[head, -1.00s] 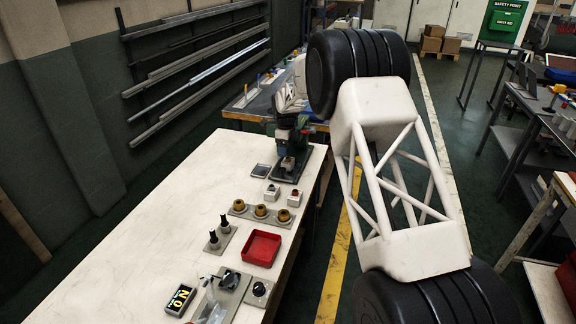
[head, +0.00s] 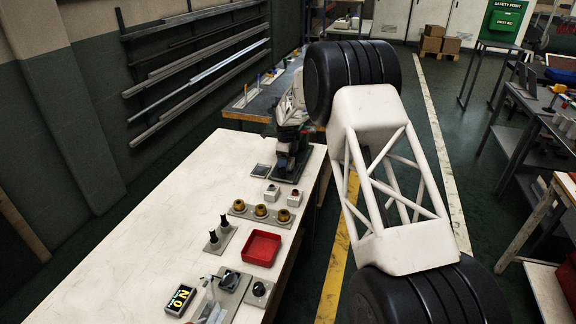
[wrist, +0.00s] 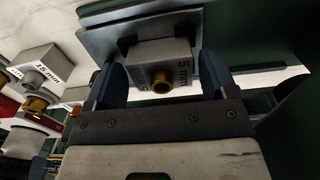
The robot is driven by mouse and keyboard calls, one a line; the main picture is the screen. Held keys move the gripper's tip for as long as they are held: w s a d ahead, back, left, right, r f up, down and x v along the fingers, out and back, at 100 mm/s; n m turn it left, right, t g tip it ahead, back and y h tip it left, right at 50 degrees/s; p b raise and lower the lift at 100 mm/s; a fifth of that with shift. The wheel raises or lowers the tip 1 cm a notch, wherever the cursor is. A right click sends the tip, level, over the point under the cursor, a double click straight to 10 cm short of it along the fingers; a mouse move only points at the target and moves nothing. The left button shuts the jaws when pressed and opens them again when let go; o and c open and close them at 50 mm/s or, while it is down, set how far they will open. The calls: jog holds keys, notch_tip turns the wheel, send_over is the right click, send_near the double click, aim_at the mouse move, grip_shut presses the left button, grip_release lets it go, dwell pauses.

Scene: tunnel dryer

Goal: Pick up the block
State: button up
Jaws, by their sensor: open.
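The block (wrist: 176,55) is a grey block marked "5 mm" with a brass-coloured round fitting on its facing side. In the wrist view it sits against a grey metal plate (wrist: 95,38). My gripper (wrist: 160,68) is open, with one blue finger on each side of the block. I cannot tell whether either finger touches it. In the head view my gripper (head: 292,138) is over the dark stand at the far right end of the white bench, and the block is hidden there.
Other marked blocks, one reading "15 mm" (wrist: 45,58), stand to the left in the wrist view. On the bench (head: 150,215) are a red tray (head: 262,248), a holder with several brass-coloured round pieces (head: 260,211), and black knobs (head: 224,222). The bench's left part is clear.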

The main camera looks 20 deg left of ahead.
jog(key=shift+f, duration=0.65)
jog(key=shift+c, duration=0.3)
jog(key=c, duration=0.8)
jog(key=shift+c, duration=0.2)
jog(key=shift+r, duration=0.1)
notch_tip(320, 180, up, 18)
dwell(0.5)
